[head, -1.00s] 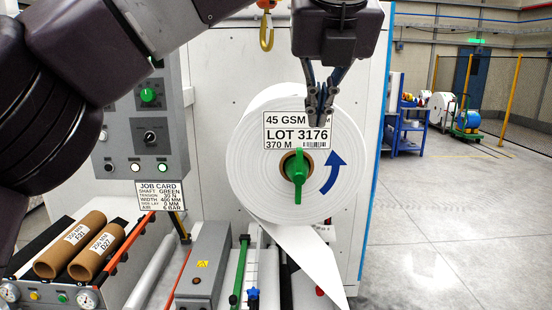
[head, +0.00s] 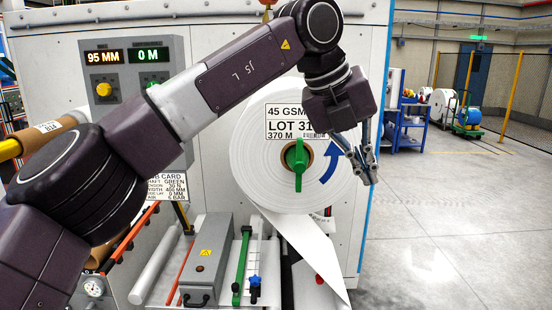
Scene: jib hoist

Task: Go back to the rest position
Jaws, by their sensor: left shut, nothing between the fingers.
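My left gripper (head: 368,180) is in front of the right edge of the white paper roll, shut and empty, its fingers pointing down and to the right. Its arm comes in from the left and crosses the control panel and the top of the roll. The white roll (head: 262,180) is mounted on the machine face, with a green handle (head: 299,165) at its core and a blue curved arrow. Its label (head: 288,122) reads 45 GSM and 370 M; the lot number is partly hidden by my wrist. My right gripper is not in view.
A grey control panel (head: 168,50) shows 95 MM and 0 M. The job card (head: 168,187) is partly covered by my arm. A paper web (head: 305,255) hangs below the roll. A blue cart (head: 409,128) stands behind right. The floor (head: 440,230) at right is clear.

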